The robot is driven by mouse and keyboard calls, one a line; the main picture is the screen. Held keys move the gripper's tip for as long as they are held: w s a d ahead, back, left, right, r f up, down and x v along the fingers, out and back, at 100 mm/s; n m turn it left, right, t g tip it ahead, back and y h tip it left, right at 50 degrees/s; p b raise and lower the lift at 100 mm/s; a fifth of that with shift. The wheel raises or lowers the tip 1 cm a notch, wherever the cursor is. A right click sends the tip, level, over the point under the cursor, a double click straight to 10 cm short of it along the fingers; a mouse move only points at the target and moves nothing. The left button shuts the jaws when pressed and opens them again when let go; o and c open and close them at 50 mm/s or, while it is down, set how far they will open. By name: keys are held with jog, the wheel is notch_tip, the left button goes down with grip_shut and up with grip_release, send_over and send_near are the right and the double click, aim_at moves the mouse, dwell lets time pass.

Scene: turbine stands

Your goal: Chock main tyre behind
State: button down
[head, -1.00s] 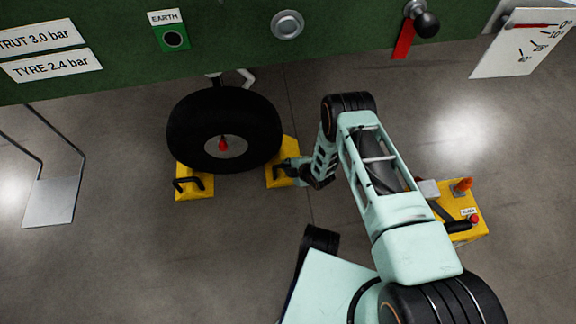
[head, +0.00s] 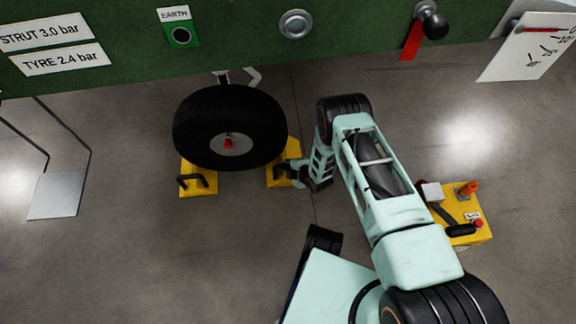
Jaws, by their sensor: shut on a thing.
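The black main tyre (head: 204,118) with a grey hub and a red cap stands below the green panel. One yellow chock (head: 197,166) with a black handle sits at the tyre's lower left side. A second yellow chock (head: 293,150) sits at the tyre's right side, close against it in this view. My gripper (head: 287,170) is shut on this right chock at its handle, and the gripper hides part of the handle. Whether the right chock touches the tyre or the floor cannot be told exactly.
The green panel (head: 345,28) crosses the top, with a red flag (head: 411,42) hanging from it. A yellow box (head: 466,208) with a red button stands on the floor at the right. A grey plate (head: 58,194) on rods is at the left. Floor at lower left is clear.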

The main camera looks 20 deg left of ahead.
jog(key=shift+s+a+r, duration=0.1)
jog(key=shift+s+a, duration=0.15)
jog(key=shift+a, duration=0.25)
jog(key=shift+s+a+r, duration=0.1)
jog(key=shift+s+a, duration=0.15)
jog(key=shift+a, duration=0.25)
jog(key=c, duration=2.1)
grip_release()
jog(key=shift+s+a+f, duration=0.1)
jog(key=shift+o, duration=2.1)
jog(key=shift+d+f, duration=0.15)
jog(key=shift+d, duration=0.2)
jog(key=o, duration=0.5)
jog(key=shift+d, duration=0.15)
jog(key=shift+d+r+p, duration=0.1)
jog(key=shift+r+p, duration=0.25)
jog(key=p+v, duration=0.6)
jog(key=v, duration=0.2)
jog(key=shift+d+p, duration=0.2)
jog(key=shift+p, duration=0.2)
